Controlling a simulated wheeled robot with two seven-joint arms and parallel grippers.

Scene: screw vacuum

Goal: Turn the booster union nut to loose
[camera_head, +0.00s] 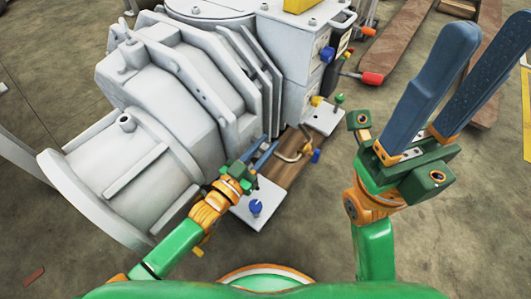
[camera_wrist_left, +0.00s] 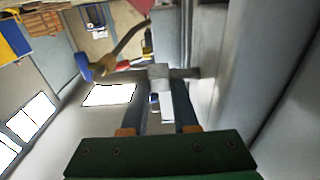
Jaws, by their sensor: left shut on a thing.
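In the left wrist view, a small pale grey fitting (camera_wrist_left: 159,73), which looks like the booster union nut, lies at the tips of my left gripper (camera_wrist_left: 163,98). The fingers close on it from both sides, and its exact faces are blurred. In the head view, my left gripper (camera_head: 263,157) reaches in beside the large grey vacuum pump (camera_head: 180,75), over the pump's right lower side. The nut is too small or hidden to make out there. My right gripper (camera_head: 484,50) is raised at the right, its two blue fingers apart and nothing between them.
A curved pipe with a blue knob (camera_head: 316,156) stands just right of my left gripper; the knob also shows in the left wrist view (camera_wrist_left: 84,66). A red-ended handle (camera_head: 372,78) sticks out further back. Pale plates lie low by the pump. Floor is clear below the right gripper.

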